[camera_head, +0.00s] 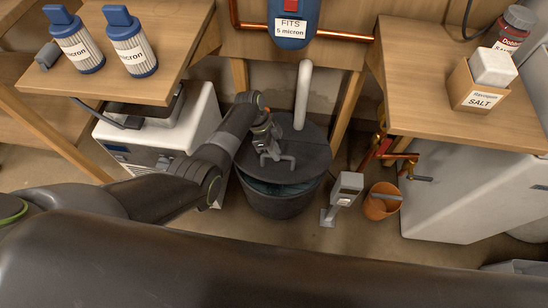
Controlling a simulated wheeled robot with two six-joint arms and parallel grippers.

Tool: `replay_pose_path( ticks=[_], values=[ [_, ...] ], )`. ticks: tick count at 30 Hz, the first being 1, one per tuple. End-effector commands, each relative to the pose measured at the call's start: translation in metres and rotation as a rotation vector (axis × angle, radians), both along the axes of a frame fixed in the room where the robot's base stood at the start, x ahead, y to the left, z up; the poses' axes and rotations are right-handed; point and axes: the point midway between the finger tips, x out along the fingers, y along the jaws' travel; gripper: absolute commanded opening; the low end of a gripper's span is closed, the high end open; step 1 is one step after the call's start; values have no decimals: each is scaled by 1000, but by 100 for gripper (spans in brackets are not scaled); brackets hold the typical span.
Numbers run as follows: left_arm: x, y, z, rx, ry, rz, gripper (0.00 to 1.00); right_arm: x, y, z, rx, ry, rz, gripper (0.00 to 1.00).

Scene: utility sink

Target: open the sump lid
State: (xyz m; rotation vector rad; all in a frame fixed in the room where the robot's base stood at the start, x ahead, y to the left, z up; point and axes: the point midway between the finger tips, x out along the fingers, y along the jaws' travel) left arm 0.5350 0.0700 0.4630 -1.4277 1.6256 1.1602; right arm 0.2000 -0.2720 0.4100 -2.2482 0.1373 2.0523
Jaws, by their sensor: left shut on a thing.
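The sump lid (304,150) is a round dark grey disc over the black sump basin (280,208) on the floor, in the middle of the head view. A grey handle (287,160) stands on the lid. My left gripper (268,150) reaches in from the left and is shut on this handle; the fingertips partly cover it. A dark bluish gap shows between the lid's front edge and the basin's front rim, so the lid looks slightly raised there. My right gripper is not in view.
A white pipe (302,95) rises at the lid's back. A grey post device (344,190) and an orange bucket (380,203) stand right of the basin. A white appliance (165,130) is at left. Wooden benches (150,85) (430,60) flank both sides.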

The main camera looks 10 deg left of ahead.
Motion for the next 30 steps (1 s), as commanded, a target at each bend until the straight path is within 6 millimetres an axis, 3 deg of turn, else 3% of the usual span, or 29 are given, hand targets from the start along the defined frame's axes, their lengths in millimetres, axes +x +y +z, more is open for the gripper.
replay_pose_path(
  ticks=[9,26,27,30],
  values=[
    [26,1,18,2,-21,3,0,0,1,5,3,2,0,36],
    [30,2,19,5,-20,3,0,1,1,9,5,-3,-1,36],
    [29,2,19,5,-19,3,18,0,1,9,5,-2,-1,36],
    [29,1,19,4,-18,4,31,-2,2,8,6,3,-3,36]
  ],
)
